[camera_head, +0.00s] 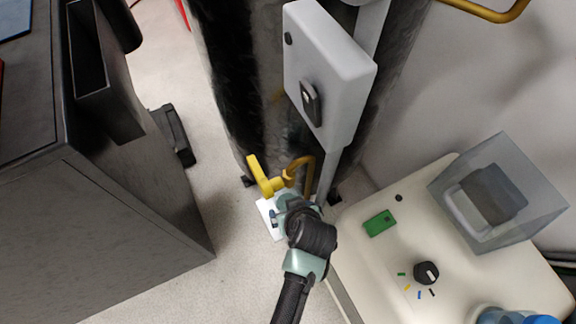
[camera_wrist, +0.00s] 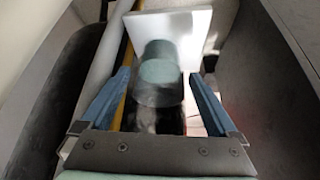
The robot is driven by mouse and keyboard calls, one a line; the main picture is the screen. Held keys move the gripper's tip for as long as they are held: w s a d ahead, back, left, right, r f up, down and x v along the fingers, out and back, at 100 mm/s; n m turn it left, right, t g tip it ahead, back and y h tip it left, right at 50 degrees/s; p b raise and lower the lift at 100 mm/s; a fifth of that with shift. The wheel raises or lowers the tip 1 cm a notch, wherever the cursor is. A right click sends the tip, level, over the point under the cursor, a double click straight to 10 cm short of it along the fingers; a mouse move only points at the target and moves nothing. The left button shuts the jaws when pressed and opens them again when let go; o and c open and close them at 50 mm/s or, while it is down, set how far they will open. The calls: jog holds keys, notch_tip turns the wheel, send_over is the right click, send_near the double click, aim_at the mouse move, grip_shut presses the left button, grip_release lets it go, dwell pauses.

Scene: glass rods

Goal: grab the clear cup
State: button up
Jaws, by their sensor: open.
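My gripper (camera_wrist: 160,76) is open in the wrist view, with one blue finger at each side. A round, grey-green, glassy-looking thing (camera_wrist: 161,72) shows between the fingers, in front of a white square plate (camera_wrist: 187,24). It may be the clear cup, but I cannot tell for sure. Neither finger visibly closes on it. In the head view my gripper (camera_head: 283,203) is low beside a yellow pipe fitting (camera_head: 267,180) and the white plate (camera_head: 268,218); no cup can be made out there.
A dark tank (camera_head: 240,80) with a grey box (camera_head: 325,70) stands behind my gripper. A cream device (camera_head: 385,275) with a knob and a transparent box (camera_head: 500,190) is at the right. A dark cabinet (camera_head: 90,240) is at the left.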

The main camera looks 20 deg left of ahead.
jog(key=b+x, duration=0.2)
jog(key=x, duration=0.3)
jog(key=shift+f, duration=0.25)
jog(key=c, duration=1.3)
jog(key=shift+r, duration=0.1)
